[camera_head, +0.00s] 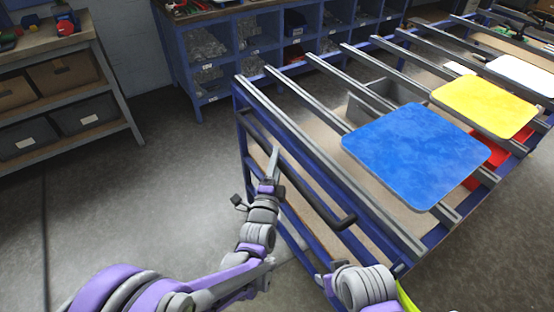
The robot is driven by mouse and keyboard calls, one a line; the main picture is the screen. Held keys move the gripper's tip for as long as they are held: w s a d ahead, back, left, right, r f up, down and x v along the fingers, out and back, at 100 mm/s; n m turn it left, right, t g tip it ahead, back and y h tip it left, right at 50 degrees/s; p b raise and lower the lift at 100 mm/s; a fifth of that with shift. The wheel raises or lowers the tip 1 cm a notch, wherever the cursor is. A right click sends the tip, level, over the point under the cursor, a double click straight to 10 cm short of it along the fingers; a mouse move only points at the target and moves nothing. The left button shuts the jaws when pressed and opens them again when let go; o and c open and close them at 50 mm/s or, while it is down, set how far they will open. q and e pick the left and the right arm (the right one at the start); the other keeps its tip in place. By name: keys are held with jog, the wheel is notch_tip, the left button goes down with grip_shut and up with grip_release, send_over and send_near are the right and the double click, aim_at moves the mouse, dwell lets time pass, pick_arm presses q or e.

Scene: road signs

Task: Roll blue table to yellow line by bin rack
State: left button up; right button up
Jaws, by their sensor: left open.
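The blue table (318,165) is a blue-framed cart with grey slats across its top, filling the right half. A dark push handle (318,200) runs along its near left side. My left gripper (273,162) is at this handle, fingers pointing up and open; I cannot tell whether they touch it. My right arm shows at the bottom beside the table's near corner, but its fingers cannot be made out. A blue rack with bins (190,60) stands behind the table. No yellow floor line is clearly visible; a small yellow-green strip (405,298) shows at the bottom edge.
A shelf with brown and grey boxes (60,80) stands at the left. The grey floor left of the table is clear.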

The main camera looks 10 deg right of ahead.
pick_arm(q)
jog(key=shift+w+d, duration=0.1)
jog(key=shift+w, duration=0.15)
grip_shut()
dwell(1.4)
